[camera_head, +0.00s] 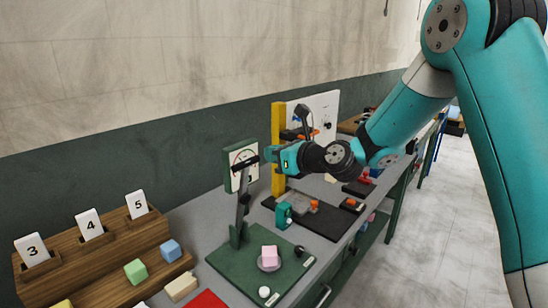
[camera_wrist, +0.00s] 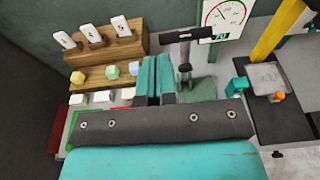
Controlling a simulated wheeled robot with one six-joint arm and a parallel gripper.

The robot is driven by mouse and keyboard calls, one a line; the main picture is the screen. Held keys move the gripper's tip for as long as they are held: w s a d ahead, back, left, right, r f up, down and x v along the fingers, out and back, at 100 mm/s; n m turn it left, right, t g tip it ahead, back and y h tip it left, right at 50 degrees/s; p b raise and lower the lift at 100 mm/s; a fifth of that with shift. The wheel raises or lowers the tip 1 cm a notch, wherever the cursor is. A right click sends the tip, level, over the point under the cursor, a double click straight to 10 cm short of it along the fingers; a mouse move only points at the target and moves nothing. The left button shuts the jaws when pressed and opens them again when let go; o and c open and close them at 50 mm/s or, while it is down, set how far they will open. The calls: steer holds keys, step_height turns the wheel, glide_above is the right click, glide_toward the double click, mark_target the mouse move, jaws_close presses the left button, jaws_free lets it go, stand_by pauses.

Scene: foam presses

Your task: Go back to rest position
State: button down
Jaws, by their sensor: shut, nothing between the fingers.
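My gripper (camera_head: 270,153) is held in the air above the bench, next to the dark handle (camera_head: 246,163) of the nearest foam press. In the wrist view its two teal fingers (camera_wrist: 157,62) are together with nothing between them. The handle (camera_wrist: 186,35) shows there just right of the fingertips; I cannot tell whether they touch. The press has a green base (camera_head: 243,278) and a grey lever arm. My gripper hides part of the press in the wrist view.
A dial gauge (camera_head: 241,166) stands behind the press. A second press with a yellow column (camera_head: 278,140) is beyond. Floor at right is clear.

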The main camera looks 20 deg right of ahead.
steer(key=s+a+f+n+g+b, duration=0.2)
steer(key=s+a+n+g+b, duration=0.15)
steer(key=s+n, duration=0.6)
steer(key=s+a+f+n+g+b, duration=0.2)
steer(key=s+a+n+g, duration=0.2)
steer(key=s+n, duration=0.5)
steer(key=s+d+f+n+g+h+b, duration=0.1)
steer(key=s+f+n+g+h+b, duration=0.1)
steer(key=s+n, duration=0.7)
steer(key=s+d+f+n+g+h+b, duration=0.2)
steer(key=s+f+n+g, duration=0.1)
steer(key=s+n, duration=0.5)
steer(key=shift+s+d+f+n+g+b, duration=0.25)
steer(key=shift+s+f+n+g+b, duration=0.15)
steer(key=shift+n, duration=0.25)
